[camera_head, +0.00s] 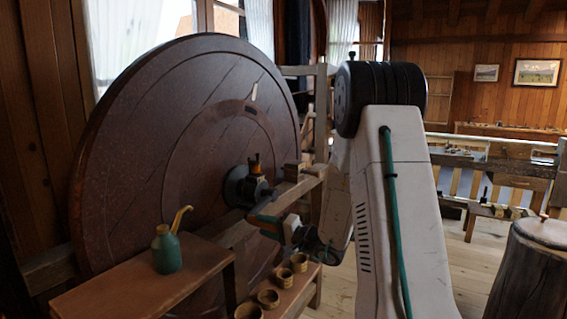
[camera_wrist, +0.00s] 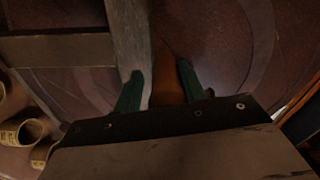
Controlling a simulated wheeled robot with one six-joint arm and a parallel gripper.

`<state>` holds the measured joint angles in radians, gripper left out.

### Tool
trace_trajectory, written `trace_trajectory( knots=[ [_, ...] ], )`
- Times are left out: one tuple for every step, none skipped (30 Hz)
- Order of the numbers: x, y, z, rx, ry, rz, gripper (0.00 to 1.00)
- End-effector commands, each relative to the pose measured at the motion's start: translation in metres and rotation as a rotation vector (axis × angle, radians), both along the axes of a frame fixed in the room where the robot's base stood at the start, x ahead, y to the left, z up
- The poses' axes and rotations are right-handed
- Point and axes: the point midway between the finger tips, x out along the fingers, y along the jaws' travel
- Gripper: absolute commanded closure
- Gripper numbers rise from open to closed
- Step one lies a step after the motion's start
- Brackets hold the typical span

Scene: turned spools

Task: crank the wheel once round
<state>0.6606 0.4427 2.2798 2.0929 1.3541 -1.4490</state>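The large dark brown wheel (camera_head: 170,140) stands upright at the left in the head view, with a dark hub (camera_head: 245,187) near its middle. My gripper (camera_head: 268,226) is low and to the right of the hub, in front of the wheel. In the wrist view its two green fingers (camera_wrist: 160,80) are apart. A brown, rounded wooden piece (camera_wrist: 168,72), which looks like the crank handle, lies between them. A narrow gap shows at its left; contact at the right finger cannot be told. The handle is not clear in the head view.
A green oil can (camera_head: 167,250) stands on a wooden bench (camera_head: 140,285) at the front left. Several small round cups (camera_head: 268,298) sit on a low shelf beneath my gripper. Wooden frame beams pass close to the wheel. A stump (camera_head: 535,275) stands at the right.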

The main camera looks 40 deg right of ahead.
Motion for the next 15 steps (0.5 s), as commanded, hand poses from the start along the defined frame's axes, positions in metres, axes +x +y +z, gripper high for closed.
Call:
trace_trajectory(
  knots=[
    [0.000, 0.001, 0.005, 0.027, 0.010, 0.000, 0.60],
    [-0.001, 0.001, 0.009, 0.046, 0.017, -0.001, 0.60],
    [-0.001, 0.002, 0.012, 0.070, 0.026, -0.001, 0.60],
    [-0.001, 0.003, 0.015, 0.090, 0.033, -0.001, 0.60],
    [-0.001, 0.003, 0.018, 0.109, 0.039, -0.001, 0.60],
    [-0.001, 0.004, 0.022, 0.134, 0.049, -0.001, 0.60],
    [-0.001, 0.004, 0.025, 0.153, 0.055, -0.001, 0.60],
    [-0.001, 0.004, 0.028, 0.171, 0.063, -0.001, 0.60],
    [-0.001, 0.004, 0.032, 0.196, 0.072, -0.001, 0.60],
    [-0.001, 0.004, 0.035, 0.215, 0.079, -0.001, 0.60],
    [-0.001, 0.004, 0.038, 0.233, 0.086, 0.000, 0.60],
    [-0.001, 0.006, 0.042, 0.258, 0.095, 0.001, 0.60],
    [-0.001, 0.006, 0.045, 0.277, 0.101, 0.001, 0.60],
    [0.000, 0.005, 0.048, 0.296, 0.108, 0.001, 0.60],
    [0.000, 0.005, 0.052, 0.320, 0.117, 0.002, 0.60]
  ],
)
